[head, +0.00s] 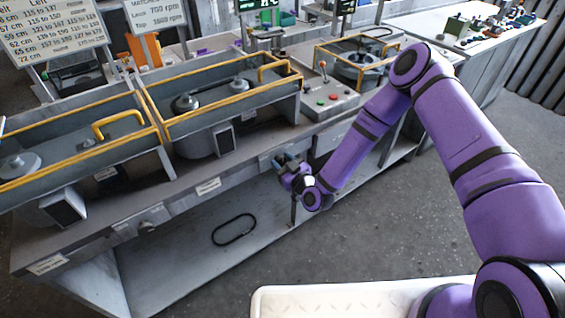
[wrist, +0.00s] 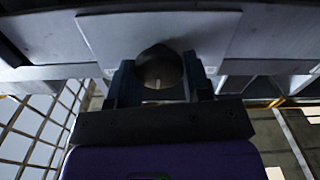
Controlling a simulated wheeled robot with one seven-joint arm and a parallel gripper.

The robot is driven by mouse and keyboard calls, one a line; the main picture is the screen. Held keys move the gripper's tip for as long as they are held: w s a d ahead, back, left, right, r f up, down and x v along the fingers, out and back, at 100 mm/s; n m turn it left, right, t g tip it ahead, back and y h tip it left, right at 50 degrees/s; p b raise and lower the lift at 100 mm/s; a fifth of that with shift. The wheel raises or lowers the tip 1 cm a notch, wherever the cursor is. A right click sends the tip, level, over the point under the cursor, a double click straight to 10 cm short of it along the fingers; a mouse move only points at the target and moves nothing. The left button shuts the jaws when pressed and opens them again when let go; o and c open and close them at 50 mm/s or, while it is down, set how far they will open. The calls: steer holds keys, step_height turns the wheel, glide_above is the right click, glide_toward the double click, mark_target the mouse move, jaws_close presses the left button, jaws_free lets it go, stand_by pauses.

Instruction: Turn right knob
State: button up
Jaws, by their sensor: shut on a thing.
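The right knob (wrist: 160,72) shows in the wrist view as a round dark knob with a pale mark on its face. It sits on a grey plate (wrist: 110,30) under the bench edge. My gripper (wrist: 160,88) has one finger on each side of the knob and is shut on it. In the head view my gripper (head: 283,165) is at the bench's front panel, and it hides the knob there. The left knob (head: 147,226) is on the same front panel, farther left, with nothing touching it.
A control box (head: 325,98) with buttons and a lever is above and right of my gripper. A black belt loop (head: 234,229) lies on the lower shelf. Grey floor (head: 440,225) is open at the right.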

steer(key=m, duration=0.5)
steer(key=shift+d+f, duration=0.1)
steer(key=shift+d, duration=0.05)
steer(key=m, duration=0.5)
steer(key=shift+f+m, duration=0.1)
steer(key=shift+m, duration=0.3)
steer(key=o, duration=0.9)
steer(key=v, duration=1)
steer(key=shift+s+d, duration=0.3)
steer(key=shift+d, duration=0.05)
